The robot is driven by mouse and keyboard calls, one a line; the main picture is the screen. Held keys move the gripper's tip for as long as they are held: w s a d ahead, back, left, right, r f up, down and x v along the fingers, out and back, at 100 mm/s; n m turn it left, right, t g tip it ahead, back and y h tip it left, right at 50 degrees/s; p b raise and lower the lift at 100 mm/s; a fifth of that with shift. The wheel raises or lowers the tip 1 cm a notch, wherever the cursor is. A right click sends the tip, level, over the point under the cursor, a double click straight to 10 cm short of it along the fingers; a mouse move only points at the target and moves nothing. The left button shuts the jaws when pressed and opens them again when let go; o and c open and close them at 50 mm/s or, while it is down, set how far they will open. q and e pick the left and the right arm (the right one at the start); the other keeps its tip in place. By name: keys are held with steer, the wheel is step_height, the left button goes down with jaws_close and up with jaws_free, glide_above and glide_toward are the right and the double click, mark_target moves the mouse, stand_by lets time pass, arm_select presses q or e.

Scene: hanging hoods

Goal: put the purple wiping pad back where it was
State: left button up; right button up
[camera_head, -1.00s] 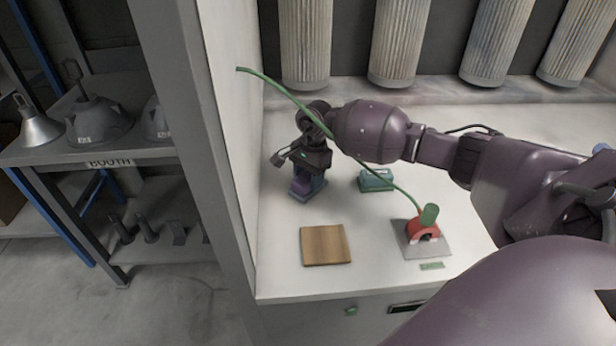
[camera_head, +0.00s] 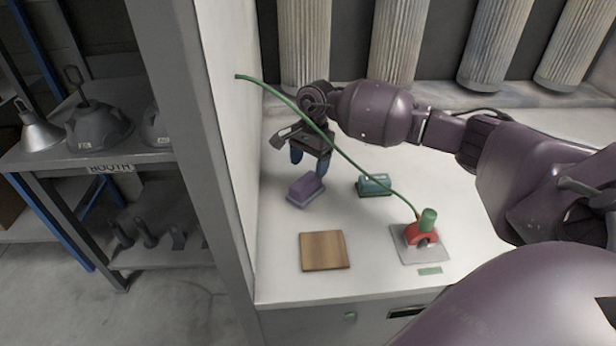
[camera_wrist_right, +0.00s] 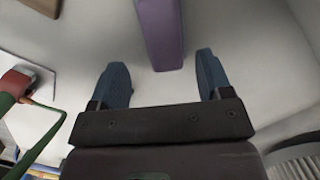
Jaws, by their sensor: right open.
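The purple wiping pad (camera_head: 305,189) lies on the white work surface near the left wall panel, left of the teal pad. It also shows in the right wrist view (camera_wrist_right: 161,32), beyond and between the fingertips. My right gripper (camera_head: 309,168) is open and empty, raised just behind the purple pad and apart from it. Its two blue fingers (camera_wrist_right: 161,82) stand wide apart in the right wrist view. My left gripper is not in view.
A teal pad (camera_head: 374,185) sits right of the purple pad. A wooden board (camera_head: 324,251) lies in front. A red clamp (camera_head: 421,236) on a grey plate holds a green hose (camera_head: 345,150) that arches past my right gripper. Shelves with hoods (camera_head: 98,125) stand left.

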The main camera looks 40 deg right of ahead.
mark_target(311, 178)
steer(key=r, duration=0.4)
steer(key=shift+d+r, duration=0.2)
steer(key=shift+d, duration=0.15)
steer(key=shift+d+r, duration=0.1)
steer(key=shift+r, duration=0.65)
steer(key=shift+f, duration=0.1)
